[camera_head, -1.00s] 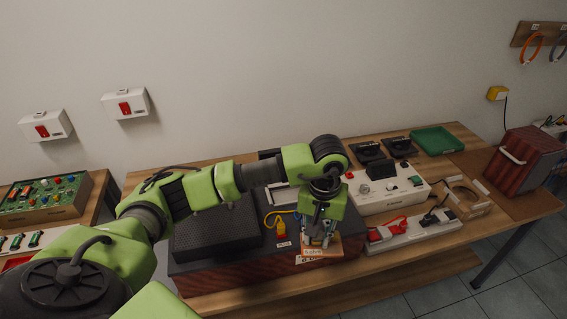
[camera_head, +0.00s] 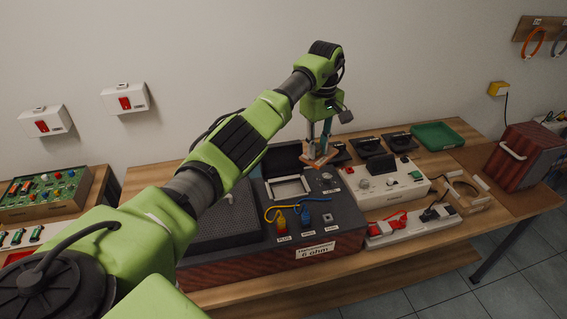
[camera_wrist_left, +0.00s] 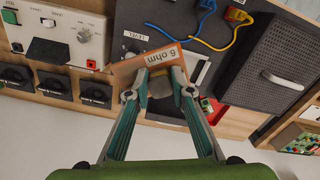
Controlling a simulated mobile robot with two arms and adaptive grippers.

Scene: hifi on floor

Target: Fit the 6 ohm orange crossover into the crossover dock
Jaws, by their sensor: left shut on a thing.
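My left gripper (camera_head: 318,152) is shut on the orange crossover (camera_head: 320,163), a flat orange board held in the air above the back of the dark speaker cabinet. The left wrist view shows the gripper's two fingers (camera_wrist_left: 160,80) and the crossover (camera_wrist_left: 142,66) with its "6 ohm" label between and beyond them. The crossover dock looks to be the pale-framed recess (camera_head: 289,198) in the cabinet top, left of and below the crossover and apart from it. In the wrist view a gripper finger partly hides this area. My right gripper is not in view.
A dark raised lid (camera_head: 284,158) stands behind the recess. The cabinet (camera_head: 330,262) carries yellow and blue plugs (camera_head: 281,222) and a "6 ohm" front label. A white amplifier (camera_head: 395,185), red-plugged power strip (camera_head: 400,232) and green tray (camera_head: 437,136) are to the right.

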